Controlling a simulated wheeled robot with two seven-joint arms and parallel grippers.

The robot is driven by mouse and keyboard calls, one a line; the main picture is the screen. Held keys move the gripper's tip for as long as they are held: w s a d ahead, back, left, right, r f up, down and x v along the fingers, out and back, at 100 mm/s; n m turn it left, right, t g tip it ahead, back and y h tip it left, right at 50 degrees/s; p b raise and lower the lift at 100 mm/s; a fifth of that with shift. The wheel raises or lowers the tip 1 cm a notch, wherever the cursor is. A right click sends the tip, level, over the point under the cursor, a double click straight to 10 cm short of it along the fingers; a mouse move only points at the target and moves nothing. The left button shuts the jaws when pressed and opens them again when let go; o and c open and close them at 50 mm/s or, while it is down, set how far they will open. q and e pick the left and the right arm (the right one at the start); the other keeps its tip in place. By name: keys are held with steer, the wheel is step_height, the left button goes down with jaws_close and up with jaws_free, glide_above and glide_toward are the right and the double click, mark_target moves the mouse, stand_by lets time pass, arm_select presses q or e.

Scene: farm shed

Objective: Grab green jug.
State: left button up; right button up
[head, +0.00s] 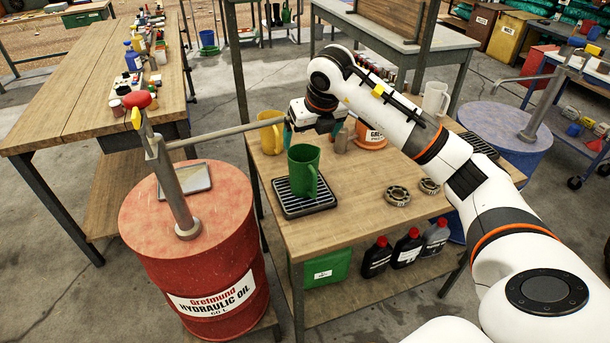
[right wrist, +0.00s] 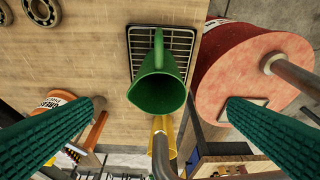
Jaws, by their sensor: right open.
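The green jug (head: 304,171) stands upright on a black drip tray (head: 325,202) on the wooden workbench, its handle toward the front right. In the right wrist view the jug (right wrist: 158,92) shows from above, with the handle at the top of the picture and the drip tray (right wrist: 139,45) under it. My left gripper is not in view.
A yellow jug (head: 270,133) stands behind the green one. An orange grease tub (head: 370,136) and metal rings (head: 398,195) are to the right. A red oil drum (head: 190,235) with a pump (head: 178,185) and long spout (head: 215,134) stands left of the bench.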

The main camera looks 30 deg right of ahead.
steer(key=p, duration=0.2)
glide_toward(305, 159)
steer(key=s+a, duration=0.2)
steer(key=p+x, duration=0.1)
steer(key=x, duration=0.5)
steer(key=shift+a+f+p, duration=0.1)
steer(key=shift+f+p, duration=0.15)
steer(key=shift+p, duration=0.05)
steer(key=c, duration=1.6)
steer(key=shift+o, duration=0.2)
steer(key=shift+r, duration=0.15)
